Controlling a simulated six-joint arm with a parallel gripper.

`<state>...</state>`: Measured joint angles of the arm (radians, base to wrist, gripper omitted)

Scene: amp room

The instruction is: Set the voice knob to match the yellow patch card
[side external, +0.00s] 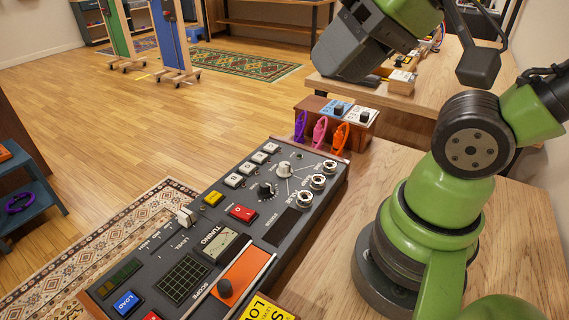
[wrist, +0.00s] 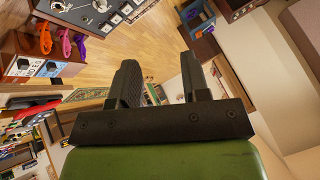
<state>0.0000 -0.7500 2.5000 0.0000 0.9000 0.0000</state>
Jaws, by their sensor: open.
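The control panel (side external: 222,205) lies along the table edge in the side view. A cream pointer knob (side external: 285,169) with lines fanning out beside it stands near its far end, and a smaller black knob (side external: 265,189) sits close by. Their labels are too small to read, so I cannot tell which is the voice knob. A yellow card (side external: 262,308) with black print shows at the bottom edge, cut off and partly unreadable. My gripper (wrist: 160,82) is open and empty, held high beyond the panel. The wrist view shows only a corner of the panel (wrist: 88,14).
Purple, pink and orange clips (side external: 320,131) hang from a wooden box (side external: 360,124) beyond the panel. Buttons, jacks and a slider (side external: 185,216) crowd around the knobs. A second table (side external: 440,90) holds small gear at the back right. The air above the panel is clear.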

